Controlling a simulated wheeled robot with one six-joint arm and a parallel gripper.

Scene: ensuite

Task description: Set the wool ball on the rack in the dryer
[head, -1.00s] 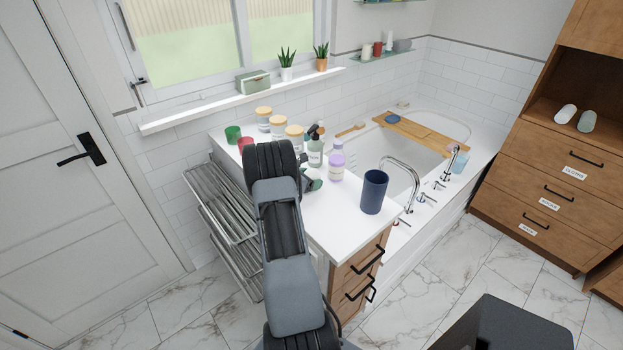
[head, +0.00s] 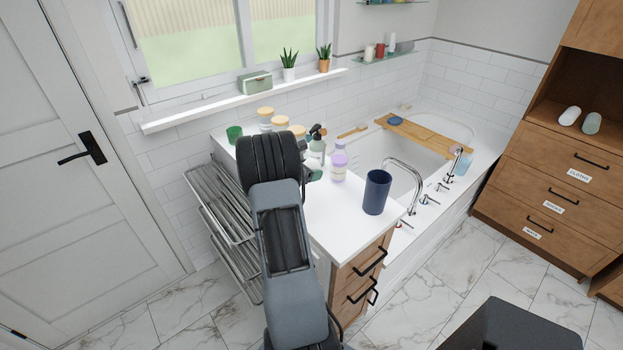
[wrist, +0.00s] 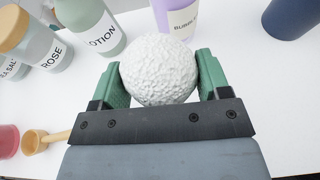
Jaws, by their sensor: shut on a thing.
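The white wool ball (wrist: 160,68) has a rough, bumpy surface. In the wrist view my gripper (wrist: 160,62) has its green fingers closed on either side of it, above the white counter. In the head view my arm hides the ball, and only a bit of a green finger (head: 314,174) shows beside my wrist. A metal wire rack (head: 222,205) with several tiers stands at the left side of the counter. I cannot make out a dryer in either view.
On the counter (head: 335,215) stand jars, a lotion bottle (wrist: 97,25), a purple bubble bottle (head: 338,168), a green cup (head: 234,134) and a navy cup (head: 375,192). A red cup (wrist: 8,141) shows in the wrist view. The bathtub (head: 415,155) lies to the right.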

